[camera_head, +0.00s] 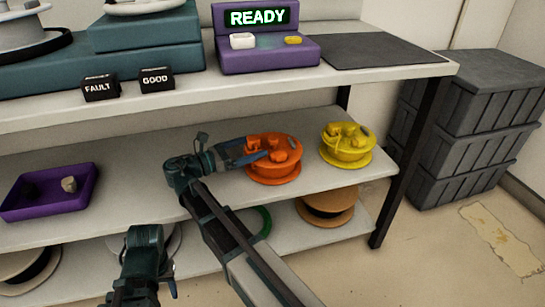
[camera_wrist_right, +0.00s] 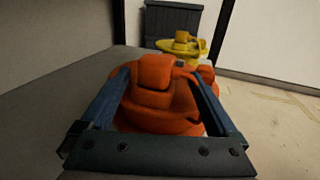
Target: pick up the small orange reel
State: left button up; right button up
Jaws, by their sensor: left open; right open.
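The orange reel (camera_head: 275,172) sits on the middle shelf, left of a yellow reel. In the right wrist view the orange reel (camera_wrist_right: 158,95) lies between the two blue fingers, its raised top part in the middle. My right gripper (camera_head: 254,153) is open, with its fingers reaching over the left side and top of the reel. The right wrist view shows the gripper (camera_wrist_right: 163,80) with a finger on each side of the reel; I cannot tell whether they touch it. My left gripper (camera_head: 172,278) is open and empty, low in front of the shelves.
The yellow reel (camera_head: 347,146) stands right of the orange one. A purple tray (camera_head: 50,205) with small items is at the left of the middle shelf. The upper shelf (camera_head: 400,76) hangs above. Grey crates (camera_head: 470,120) stand at the right. A brown reel (camera_head: 328,207) lies below.

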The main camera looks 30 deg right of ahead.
aim_at(267, 148)
jog(key=d, duration=0.5)
jog(key=shift+d, duration=0.2)
jog(key=shift+w, duration=0.1)
jog(key=shift+c, duration=0.3)
grip_shut()
